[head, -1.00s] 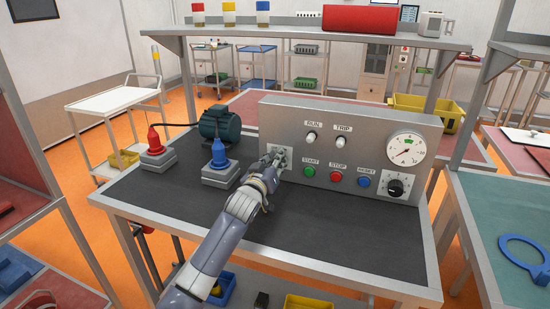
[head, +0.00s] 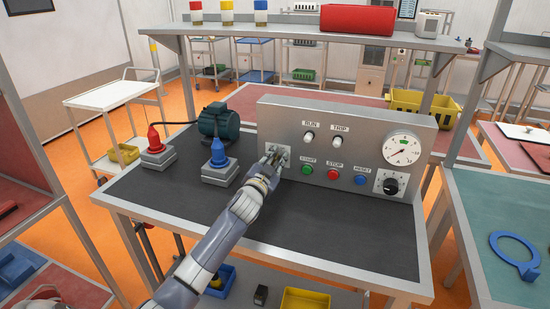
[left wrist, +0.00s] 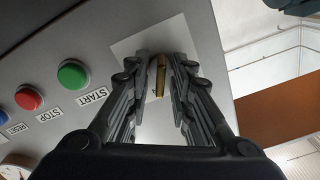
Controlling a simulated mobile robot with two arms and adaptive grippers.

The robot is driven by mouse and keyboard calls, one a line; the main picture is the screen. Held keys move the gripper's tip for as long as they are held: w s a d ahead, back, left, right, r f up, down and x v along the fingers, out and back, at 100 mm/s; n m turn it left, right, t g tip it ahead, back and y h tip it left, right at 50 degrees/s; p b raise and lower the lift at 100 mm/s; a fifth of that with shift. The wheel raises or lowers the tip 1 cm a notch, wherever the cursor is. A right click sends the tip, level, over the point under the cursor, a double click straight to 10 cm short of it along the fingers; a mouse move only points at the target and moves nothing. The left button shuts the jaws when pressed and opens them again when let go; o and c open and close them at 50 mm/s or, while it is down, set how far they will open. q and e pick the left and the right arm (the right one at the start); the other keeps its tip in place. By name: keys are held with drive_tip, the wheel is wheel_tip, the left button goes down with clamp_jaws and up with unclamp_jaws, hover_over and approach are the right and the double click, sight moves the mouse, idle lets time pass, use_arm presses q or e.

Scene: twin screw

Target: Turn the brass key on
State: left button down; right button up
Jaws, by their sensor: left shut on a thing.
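The brass key (left wrist: 159,76) shows as a narrow gold edge between the fingers in the left wrist view, in front of a white plate (left wrist: 130,50) on the grey panel. My left gripper (head: 275,160) is at the panel's left end and shut on the key. Its fingers (left wrist: 160,85) lie on both sides of the key in the left wrist view. In the head view the fingers hide the key. The key's angle against the plate markings is hard to read. My right gripper is not in view.
The panel (head: 345,120) carries a green START button (head: 307,169), a red STOP button (head: 334,174), a blue RESET button (head: 361,180), a black dial (head: 390,186) and a round gauge (head: 402,149). Red (head: 154,143) and blue (head: 218,155) plugs and a motor (head: 218,122) stand to the left.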

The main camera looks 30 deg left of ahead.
use_arm(q)
drive_tip(key=shift+m, duration=0.3)
idle(0.4)
drive_tip(key=c, duration=1.8)
unclamp_jaws()
drive_tip(key=shift+o, duration=0.2)
drive_tip(key=v, duration=1.2)
drive_tip(key=shift+d, duration=0.1)
